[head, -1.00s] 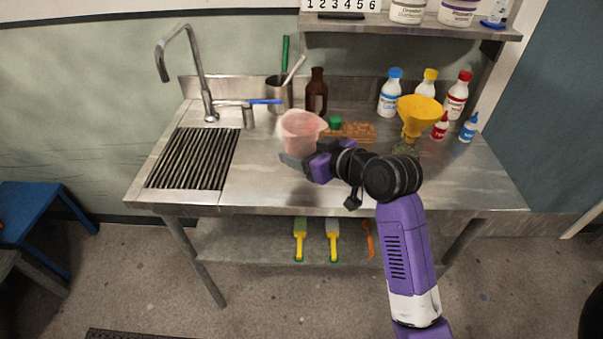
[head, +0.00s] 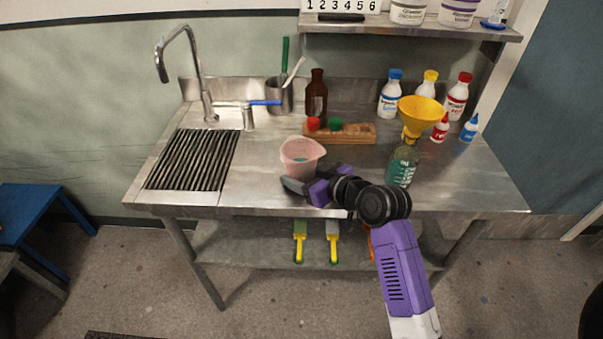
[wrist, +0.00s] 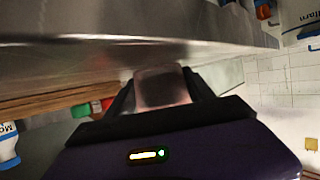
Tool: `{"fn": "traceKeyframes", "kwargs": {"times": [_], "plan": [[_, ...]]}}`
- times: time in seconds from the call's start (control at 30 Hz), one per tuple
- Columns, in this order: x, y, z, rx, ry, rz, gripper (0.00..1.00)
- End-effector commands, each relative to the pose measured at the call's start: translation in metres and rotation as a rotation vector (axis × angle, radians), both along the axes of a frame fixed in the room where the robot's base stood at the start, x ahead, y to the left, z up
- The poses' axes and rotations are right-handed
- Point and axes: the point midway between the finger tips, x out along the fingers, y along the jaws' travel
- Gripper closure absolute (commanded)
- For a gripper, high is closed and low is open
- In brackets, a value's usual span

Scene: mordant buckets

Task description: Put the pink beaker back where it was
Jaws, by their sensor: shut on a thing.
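The pink beaker (head: 300,155) is upright at the middle of the steel bench (head: 255,185), with some greenish liquid inside. My gripper (head: 306,178) reaches it from the front right and is shut on it, low on its side. In the wrist view the beaker's pink wall (wrist: 162,87) shows between the two dark fingers. The beaker is at or very near the bench top; I cannot tell whether its base touches.
A glass bottle (head: 403,165) with a yellow funnel (head: 420,113) stands right of the beaker. Behind is a wooden rack (head: 350,134) with red and green caps. A drain grid (head: 190,160) lies left. Bare steel surrounds the beaker's left side.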

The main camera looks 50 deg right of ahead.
Motion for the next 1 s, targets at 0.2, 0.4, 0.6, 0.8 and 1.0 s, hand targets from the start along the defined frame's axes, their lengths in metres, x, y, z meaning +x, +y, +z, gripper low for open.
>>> {"fn": "traceKeyframes", "kwargs": {"times": [0.2, 0.4, 0.6, 0.8, 1.0], "plan": [[0.0, 0.0, -0.002, 0.0, 0.0, 0.0, 0.16], [0.0, 0.0, -0.002, 0.0, 0.0, 0.0, 0.16], [-0.005, 0.001, 0.003, 0.001, 0.001, 0.0, 0.16], [-0.037, 0.006, 0.016, 0.001, 0.0, -0.002, 0.16], [-0.075, 0.012, 0.032, 0.0, 0.0, -0.001, 0.16]]}}
